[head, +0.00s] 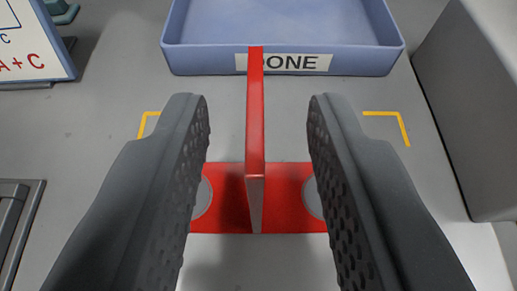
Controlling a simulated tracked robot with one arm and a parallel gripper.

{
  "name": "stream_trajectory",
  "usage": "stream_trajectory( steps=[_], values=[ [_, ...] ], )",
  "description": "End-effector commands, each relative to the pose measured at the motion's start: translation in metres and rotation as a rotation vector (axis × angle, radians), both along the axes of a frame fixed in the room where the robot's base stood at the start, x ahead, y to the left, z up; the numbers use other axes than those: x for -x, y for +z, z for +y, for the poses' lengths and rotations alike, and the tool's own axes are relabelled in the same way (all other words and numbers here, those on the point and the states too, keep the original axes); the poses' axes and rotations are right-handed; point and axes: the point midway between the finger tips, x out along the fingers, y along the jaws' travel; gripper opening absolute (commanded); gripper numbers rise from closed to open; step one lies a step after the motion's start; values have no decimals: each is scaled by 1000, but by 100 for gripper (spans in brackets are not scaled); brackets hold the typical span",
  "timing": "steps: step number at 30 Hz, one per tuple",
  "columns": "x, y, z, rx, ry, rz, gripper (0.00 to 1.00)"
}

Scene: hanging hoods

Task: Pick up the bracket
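The red bracket (256,115) stands on the grey surface in the head view, with a thin upright plate rising from a flat red base. Two round grey spots on the base are partly hidden behind my fingers. My gripper (258,115) is open, with one dark textured finger on each side of the upright plate. There is a clear gap between the plate and each finger, and neither touches it.
A blue tray (179,58) labelled DONE stands beyond the bracket. Yellow corner marks (388,114) lie on the surface around it. A grey block (470,110) stands at the right, a white sign (35,45) at the upper left, and a dark metal frame (18,225) at the lower left.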

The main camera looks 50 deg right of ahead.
Motion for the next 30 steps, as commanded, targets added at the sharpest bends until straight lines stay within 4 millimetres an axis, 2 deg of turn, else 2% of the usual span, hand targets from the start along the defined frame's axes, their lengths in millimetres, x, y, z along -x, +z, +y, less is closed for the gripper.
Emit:
stream_trajectory(
  steps=[6,15,16,18,19,30],
  values=[
    [-16,-11,-19,-2,0,1,31],
    [-18,-11,-22,0,1,0,31],
    [-18,-11,-22,0,1,0,25],
    [-18,-11,-22,0,1,0,6],
    [-18,-11,-22,0,1,0,0],
    [-18,-11,-22,0,1,1,0]
  ],
)
